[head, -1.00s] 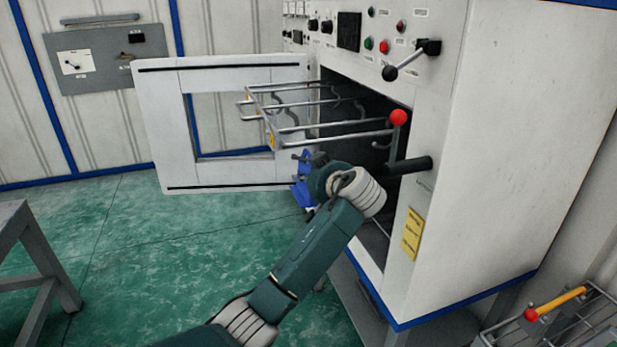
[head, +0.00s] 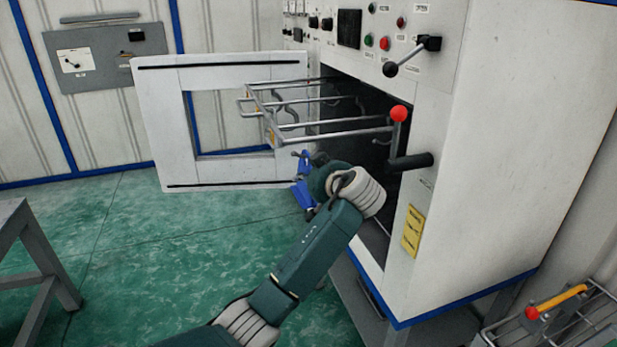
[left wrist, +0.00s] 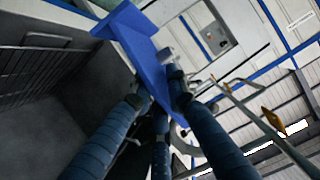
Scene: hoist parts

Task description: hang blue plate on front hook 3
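The blue plate (head: 303,192) is mostly hidden behind my left gripper (head: 312,162) in the head view, below the wire rack (head: 330,132). In the left wrist view the blue plate (left wrist: 135,40) lies between the fingers of my left gripper (left wrist: 155,92), which is shut on it. The plate is tilted in that view. The rack sticks out of the open cabinet, and curved hooks (head: 277,112) hang from its rods. The plate looks apart from the hooks, but the gap is hard to judge. Which hook is front hook 3 cannot be told. My right gripper is not in view.
The white cabinet (head: 520,130) stands at the right, its door (head: 160,110) open to the left. A metal basket (head: 575,325) is at lower right.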

